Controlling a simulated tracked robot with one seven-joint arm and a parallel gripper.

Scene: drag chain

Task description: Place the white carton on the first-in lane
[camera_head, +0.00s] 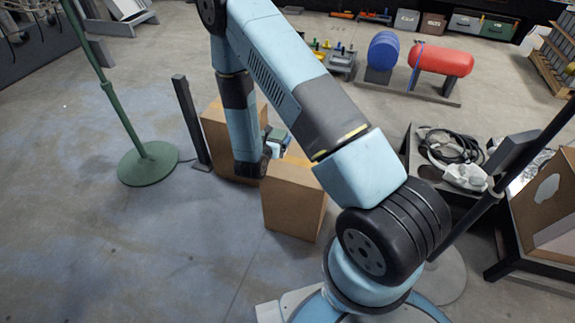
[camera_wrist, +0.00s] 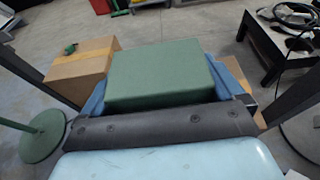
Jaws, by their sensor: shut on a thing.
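My gripper (camera_head: 275,143) is over the two brown cardboard boxes, partly hidden by my arm in the head view. In the wrist view it is shut on a green box (camera_wrist: 160,75), with blue fingers on both sides. The green box also shows small in the head view (camera_head: 277,133). I cannot make out a white carton held in the gripper, and no lane can be told for certain. A pale panel or flap (camera_head: 556,232) shows on a brown box at the right edge; I cannot tell if it is a carton.
A left cardboard box (camera_head: 222,130) and a nearer cardboard box (camera_head: 290,205) stand on the floor. A green round-based stand (camera_head: 147,163) and dark post (camera_head: 190,122) are left. Front-left floor is clear.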

